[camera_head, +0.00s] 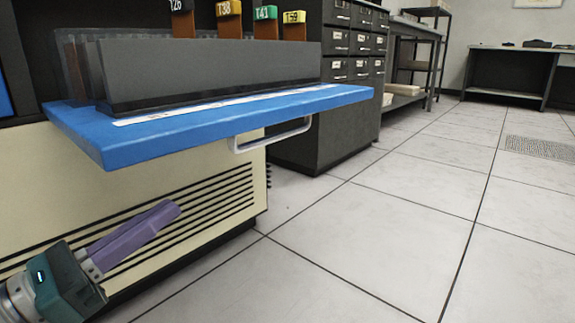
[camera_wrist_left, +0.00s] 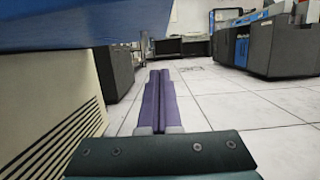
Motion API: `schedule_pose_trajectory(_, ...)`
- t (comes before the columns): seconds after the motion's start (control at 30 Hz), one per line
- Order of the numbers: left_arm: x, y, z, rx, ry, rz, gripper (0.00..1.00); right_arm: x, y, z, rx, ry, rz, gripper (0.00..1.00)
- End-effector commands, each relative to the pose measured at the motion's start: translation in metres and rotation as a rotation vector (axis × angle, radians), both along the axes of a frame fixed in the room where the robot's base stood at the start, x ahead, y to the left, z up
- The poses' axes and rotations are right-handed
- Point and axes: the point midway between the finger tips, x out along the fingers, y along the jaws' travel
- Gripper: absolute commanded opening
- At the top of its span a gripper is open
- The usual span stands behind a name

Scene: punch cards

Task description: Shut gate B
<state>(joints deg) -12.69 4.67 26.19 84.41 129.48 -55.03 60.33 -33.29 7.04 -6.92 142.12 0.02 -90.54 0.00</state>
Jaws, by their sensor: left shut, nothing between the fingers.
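A blue panel (camera_head: 240,112) sticks out level from the front of a cream cabinet, with a white strip on top and a pale bar handle (camera_head: 272,138) under its front edge. I cannot read a gate letter, so I cannot tell for sure whether this panel is gate B. My left gripper (camera_head: 168,211), with purple fingers, is shut and empty, below the panel and in front of the cabinet's louvres, apart from the handle. In the left wrist view the blue panel (camera_wrist_left: 90,22) hangs over the upper left, and the shut fingers (camera_wrist_left: 159,73) point forward. My right gripper is not in view.
A dark grey block (camera_head: 210,75) stands on the panel, with tagged brown pieces (camera_head: 230,20) behind it. The louvred cream cabinet (camera_head: 180,195) is below. A dark drawer cabinet (camera_head: 335,100) stands beyond. The tiled floor (camera_head: 400,220) to the right is clear.

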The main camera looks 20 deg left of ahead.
Motion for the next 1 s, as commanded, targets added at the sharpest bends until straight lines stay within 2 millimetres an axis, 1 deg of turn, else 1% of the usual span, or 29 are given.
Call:
schedule_pose_trajectory(0.03, 0.011, -0.004, 0.002, 0.002, -0.007, -0.002, 0.00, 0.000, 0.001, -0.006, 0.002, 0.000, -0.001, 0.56)
schedule_pose_trajectory(0.1, 0.025, -0.010, 0.005, 0.003, -0.006, -0.003, 0.00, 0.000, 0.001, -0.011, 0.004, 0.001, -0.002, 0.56)
schedule_pose_trajectory(0.27, 0.055, -0.020, 0.013, 0.003, -0.005, -0.002, 0.00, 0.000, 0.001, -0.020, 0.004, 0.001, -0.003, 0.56)
schedule_pose_trajectory(0.3, 0.052, -0.019, 0.025, 0.008, -0.004, -0.002, 0.00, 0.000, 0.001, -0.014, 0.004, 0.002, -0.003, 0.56)
schedule_pose_trajectory(0.33, 0.052, -0.019, 0.030, 0.007, -0.003, -0.002, 0.00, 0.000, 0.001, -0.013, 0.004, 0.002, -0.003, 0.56)
schedule_pose_trajectory(0.5, 0.052, -0.019, 0.048, 0.006, -0.001, -0.002, 0.00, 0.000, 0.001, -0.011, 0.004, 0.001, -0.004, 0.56)
schedule_pose_trajectory(0.63, 0.052, -0.019, 0.053, 0.003, -0.001, -0.001, 0.00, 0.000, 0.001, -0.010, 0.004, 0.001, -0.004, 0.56)
schedule_pose_trajectory(1.0, 0.052, -0.019, 0.054, 0.001, 0.000, -0.001, 0.00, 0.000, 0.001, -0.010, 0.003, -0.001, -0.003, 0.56)
